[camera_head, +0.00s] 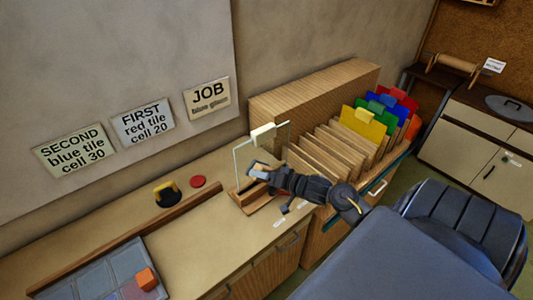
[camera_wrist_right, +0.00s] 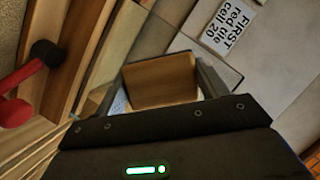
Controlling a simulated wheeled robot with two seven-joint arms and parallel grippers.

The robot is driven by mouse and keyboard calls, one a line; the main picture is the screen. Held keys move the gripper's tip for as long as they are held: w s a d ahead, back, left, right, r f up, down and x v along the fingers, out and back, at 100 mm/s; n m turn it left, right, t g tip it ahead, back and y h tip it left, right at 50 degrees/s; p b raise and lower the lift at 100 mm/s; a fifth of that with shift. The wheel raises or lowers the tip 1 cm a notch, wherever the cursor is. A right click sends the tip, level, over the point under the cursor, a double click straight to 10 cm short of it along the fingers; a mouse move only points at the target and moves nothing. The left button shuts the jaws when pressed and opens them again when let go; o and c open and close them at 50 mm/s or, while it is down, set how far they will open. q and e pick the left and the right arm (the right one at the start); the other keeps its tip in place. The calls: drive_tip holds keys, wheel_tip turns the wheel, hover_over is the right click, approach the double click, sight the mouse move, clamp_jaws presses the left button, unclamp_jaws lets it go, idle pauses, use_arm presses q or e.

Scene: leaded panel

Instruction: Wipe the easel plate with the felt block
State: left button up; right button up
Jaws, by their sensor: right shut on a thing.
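The easel plate (camera_head: 236,168) is a clear upright pane with pale edges, standing on a wooden easel base (camera_head: 262,208) on the counter. A small cream piece (camera_head: 263,134) sits at its top edge. My right gripper (camera_head: 259,171) is at the lower part of the pane, in front of it. In the right wrist view it is shut on a brown block (camera_wrist_right: 160,78), which I take as the felt block. Whether the block touches the pane cannot be told. The block is mostly hidden in the head view. My left gripper is not in view.
A wooden rack holds coloured sheets (camera_head: 362,123) to the right. A yellow and black object (camera_head: 167,193) and a red disc (camera_head: 198,182) lie left of the easel. A celled tray (camera_head: 92,283) with an orange block (camera_head: 147,279) is at lower left. Signs hang behind.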

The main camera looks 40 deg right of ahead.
sight(269, 167)
drive_tip(key=shift+w, duration=1)
idle(0.5)
drive_tip(key=shift+s+d, duration=0.15)
drive_tip(key=shift+d, duration=1.9)
drive_tip(key=shift+a, duration=0.1)
drive_tip(key=shift+a, duration=2)
